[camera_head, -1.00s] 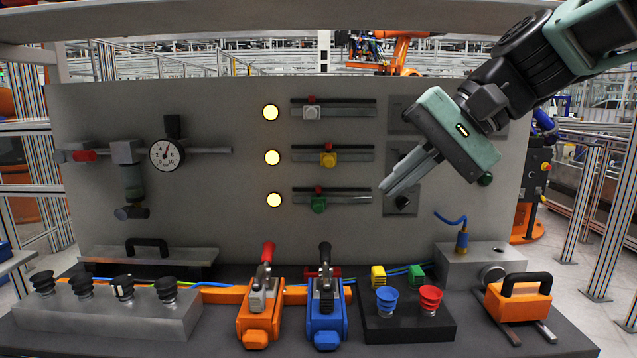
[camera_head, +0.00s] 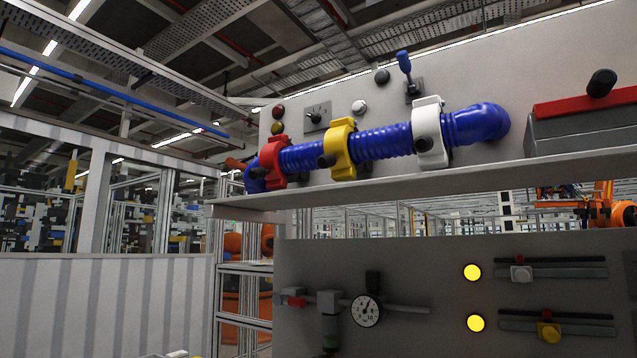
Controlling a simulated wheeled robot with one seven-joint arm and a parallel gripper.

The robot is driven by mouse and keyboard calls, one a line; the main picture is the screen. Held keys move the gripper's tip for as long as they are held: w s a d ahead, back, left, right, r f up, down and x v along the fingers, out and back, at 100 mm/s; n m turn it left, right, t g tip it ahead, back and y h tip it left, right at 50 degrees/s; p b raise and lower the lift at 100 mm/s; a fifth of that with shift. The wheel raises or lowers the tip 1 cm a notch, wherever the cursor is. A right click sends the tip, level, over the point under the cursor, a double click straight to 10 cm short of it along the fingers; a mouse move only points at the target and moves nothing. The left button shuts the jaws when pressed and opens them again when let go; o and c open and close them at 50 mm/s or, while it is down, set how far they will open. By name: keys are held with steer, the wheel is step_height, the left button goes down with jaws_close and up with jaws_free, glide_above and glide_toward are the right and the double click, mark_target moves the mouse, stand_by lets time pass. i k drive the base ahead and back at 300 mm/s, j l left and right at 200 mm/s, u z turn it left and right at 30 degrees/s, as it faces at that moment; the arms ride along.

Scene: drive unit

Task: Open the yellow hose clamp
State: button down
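The yellow hose clamp (camera_head: 340,150) sits around a blue corrugated hose (camera_head: 383,142) above a shelf on the upper panel. It is the middle one of three clamps and has a dark knob on its front left. It looks closed around the hose, though its far side is hidden. A red clamp (camera_head: 273,160) is to its left and a white clamp (camera_head: 432,132) to its right. My gripper is not in view now.
A grey shelf edge (camera_head: 430,185) runs below the hose. A grey box with a red lid (camera_head: 586,117) stands at the right. A blue toggle lever (camera_head: 405,65) and several buttons are on the wall behind. The lower panel (camera_head: 420,265) holds a gauge (camera_head: 366,310) and sliders.

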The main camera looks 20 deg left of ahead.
mark_target(333, 146)
steer(key=u, duration=1)
